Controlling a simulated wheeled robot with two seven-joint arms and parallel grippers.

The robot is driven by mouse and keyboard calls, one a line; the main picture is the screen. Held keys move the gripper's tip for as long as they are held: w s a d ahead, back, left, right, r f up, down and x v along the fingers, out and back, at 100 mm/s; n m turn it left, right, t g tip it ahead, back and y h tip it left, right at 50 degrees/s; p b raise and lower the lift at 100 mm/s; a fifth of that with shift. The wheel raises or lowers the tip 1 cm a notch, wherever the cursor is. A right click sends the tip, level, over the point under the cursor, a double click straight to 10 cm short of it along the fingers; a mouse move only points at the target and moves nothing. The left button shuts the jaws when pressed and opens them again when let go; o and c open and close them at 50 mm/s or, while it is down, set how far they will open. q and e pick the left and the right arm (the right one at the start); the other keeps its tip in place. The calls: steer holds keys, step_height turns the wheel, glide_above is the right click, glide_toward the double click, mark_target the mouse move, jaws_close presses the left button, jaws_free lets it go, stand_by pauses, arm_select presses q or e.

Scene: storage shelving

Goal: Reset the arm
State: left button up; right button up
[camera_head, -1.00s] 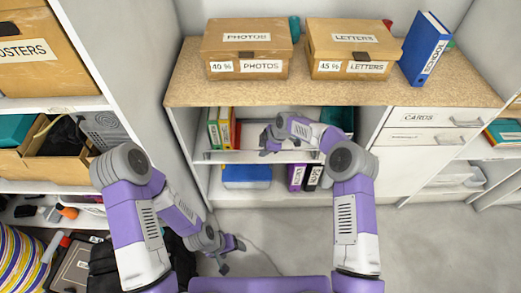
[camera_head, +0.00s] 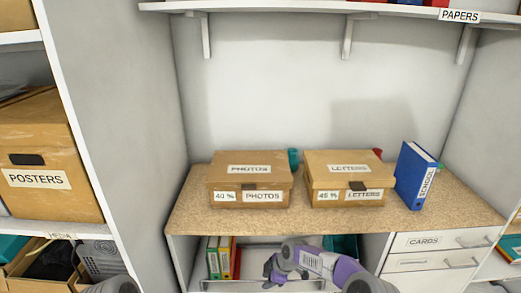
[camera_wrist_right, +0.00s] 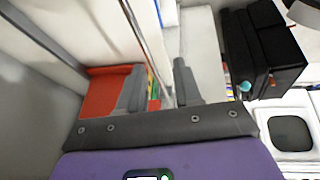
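My right gripper (camera_head: 270,272) is in the head view at the lower middle, in front of the open shelf space below the wooden counter (camera_head: 330,218). In the right wrist view its two dark grey fingers (camera_wrist_right: 158,88) stand apart, with nothing held between them. A red-orange binder (camera_wrist_right: 102,95) shows behind the left finger there, and a thin metal rail runs past the fingers. My left gripper is out of view; only a grey arm joint of mine shows at the bottom left.
A PHOTOS box (camera_head: 250,180), a LETTERS box (camera_head: 348,178) and a blue SCHOOL binder (camera_head: 415,176) stand on the counter. Several folders (camera_head: 222,257) stand in the shelf below. A POSTERS box (camera_head: 45,155) is at left, a PAPERS shelf (camera_head: 300,8) above.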

steer(key=s+d+f+m+p, duration=0.1)
steer(key=s+d+m+p, duration=0.1)
steer(key=s+m, duration=0.4)
steer(key=s+d+f+m+p, duration=0.2)
steer(key=s+m, duration=0.5)
steer(key=s, duration=1)
steer(key=s+d+f+m+g+p, duration=0.1)
steer(key=s+d+f+m+p, duration=0.1)
steer(key=s+m, duration=0.5)
steer(key=s, duration=0.4)
steer(key=shift+s+d+f, duration=0.15)
steer(key=shift+s+d, duration=0.1)
steer(key=shift+s, duration=0.05)
